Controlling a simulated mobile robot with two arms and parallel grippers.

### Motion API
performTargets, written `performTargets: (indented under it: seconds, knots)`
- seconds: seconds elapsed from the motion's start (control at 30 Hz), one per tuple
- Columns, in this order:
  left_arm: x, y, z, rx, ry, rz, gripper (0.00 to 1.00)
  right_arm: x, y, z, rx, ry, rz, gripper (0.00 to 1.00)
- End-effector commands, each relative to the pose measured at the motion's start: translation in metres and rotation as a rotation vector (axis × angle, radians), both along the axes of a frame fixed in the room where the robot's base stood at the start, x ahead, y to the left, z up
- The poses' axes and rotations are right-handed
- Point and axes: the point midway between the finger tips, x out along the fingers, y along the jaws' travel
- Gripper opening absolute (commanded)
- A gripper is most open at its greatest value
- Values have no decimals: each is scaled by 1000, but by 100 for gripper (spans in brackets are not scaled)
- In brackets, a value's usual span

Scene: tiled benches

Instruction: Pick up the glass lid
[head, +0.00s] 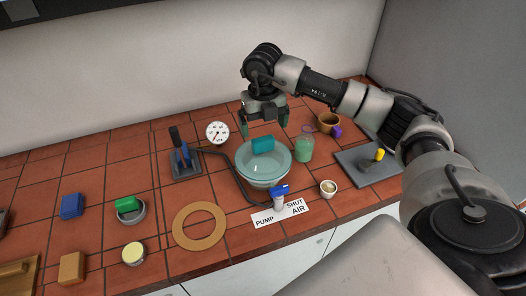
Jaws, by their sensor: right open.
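The glass lid (276,160) is a pale, see-through teal disc lying on a round bowl-like vessel near the middle of the bench. A teal block-shaped handle (263,143) stands on its top. My right gripper (264,130) points down just above and behind the lid handle, with its jaws apart and nothing between them. Whether the fingertips touch the handle cannot be told. My left gripper does not show.
Behind and left are a dial gauge (217,132) and a blue-handled pump (181,160); a hose runs past the vessel. A valve (279,194) stands in front. A green jar (304,149) is close right. A cork ring (200,226) lies front left.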

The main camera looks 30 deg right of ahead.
Motion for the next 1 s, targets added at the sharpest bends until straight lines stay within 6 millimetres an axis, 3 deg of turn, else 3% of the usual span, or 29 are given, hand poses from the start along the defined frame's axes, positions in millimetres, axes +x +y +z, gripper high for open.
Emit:
performTargets:
  seconds: [0.27,0.4,0.53,0.8,0.87,1.0]
  knots:
    - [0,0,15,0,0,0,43,1,0,-22,3,3,3,96]
    - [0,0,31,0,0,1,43,3,-1,-43,3,4,3,96]
    - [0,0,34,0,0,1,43,4,-1,-61,3,1,4,96]
    - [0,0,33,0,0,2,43,4,-1,-66,4,-1,4,96]
    - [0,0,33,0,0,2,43,4,-1,-66,4,-1,4,90]
    - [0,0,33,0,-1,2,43,4,-1,-66,4,-1,4,68]
